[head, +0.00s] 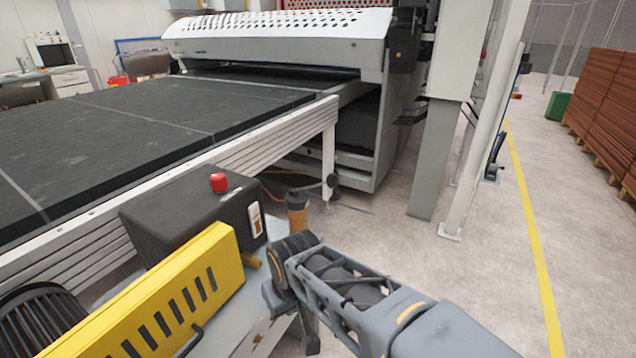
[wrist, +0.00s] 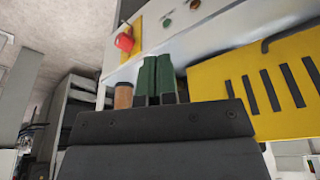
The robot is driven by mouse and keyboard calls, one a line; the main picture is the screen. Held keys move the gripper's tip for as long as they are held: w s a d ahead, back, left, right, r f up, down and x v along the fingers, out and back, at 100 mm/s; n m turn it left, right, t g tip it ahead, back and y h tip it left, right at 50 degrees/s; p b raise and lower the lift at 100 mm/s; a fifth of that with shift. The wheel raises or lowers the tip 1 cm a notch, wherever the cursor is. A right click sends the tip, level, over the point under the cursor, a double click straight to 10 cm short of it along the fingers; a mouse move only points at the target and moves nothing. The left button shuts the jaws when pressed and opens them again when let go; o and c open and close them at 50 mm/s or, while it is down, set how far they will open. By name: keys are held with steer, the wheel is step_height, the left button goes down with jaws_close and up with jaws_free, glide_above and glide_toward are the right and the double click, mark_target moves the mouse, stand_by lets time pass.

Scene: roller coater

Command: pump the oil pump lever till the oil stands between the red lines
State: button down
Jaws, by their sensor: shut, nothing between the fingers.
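The oil pump shows in the head view as an amber-brown cylinder (head: 297,218) with a dark cap, beside the dark motor box. A thin lever with a dark round knob (head: 332,181) reaches out to its right. In the wrist view, part of a brown cylinder (wrist: 123,95), seemingly the same pump, shows just left of my fingers. My gripper (wrist: 157,79) has two green fingers, shut together and empty. I cannot tell whether they touch anything. In the head view my arm's wrist hides the gripper. The red lines and oil level cannot be made out.
A dark box with a red button (head: 219,182) and a yellow slotted guard (head: 160,300) stand left of my arm. The conveyor (head: 150,120) and its white rail lie behind. Open floor (head: 480,270) lies to the right. A red switch (wrist: 124,40) shows in the wrist view.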

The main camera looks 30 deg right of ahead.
steer(key=w+d+r+g+p, duration=0.1)
steer(key=w+d+r+p, duration=0.35)
steer(key=r+p, duration=0.35)
steer(key=w+d+r+p, duration=0.4)
steer(key=w+r+p, duration=0.2)
steer(key=r+p, duration=0.15)
steer(key=shift+m+g, duration=0.3)
steer(key=shift+g, duration=0.1)
steer(key=w+d+r+p, duration=0.1)
steer(key=w+d+p, duration=0.1)
steer(key=d+p, duration=0.3)
steer(key=w+d+r+p, duration=0.2)
steer(key=d+p, duration=0.2)
steer(key=p, duration=0.1)
steer(key=w+d+r+p, duration=0.2)
steer(key=d+p, duration=0.2)
steer(key=d, duration=0.1)
steer(key=shift+w+d+r+p, duration=0.2)
steer(key=shift+w+d+p, duration=0.15)
steer(key=shift+w+p, duration=0.05)
steer(key=shift+f, duration=0.15)
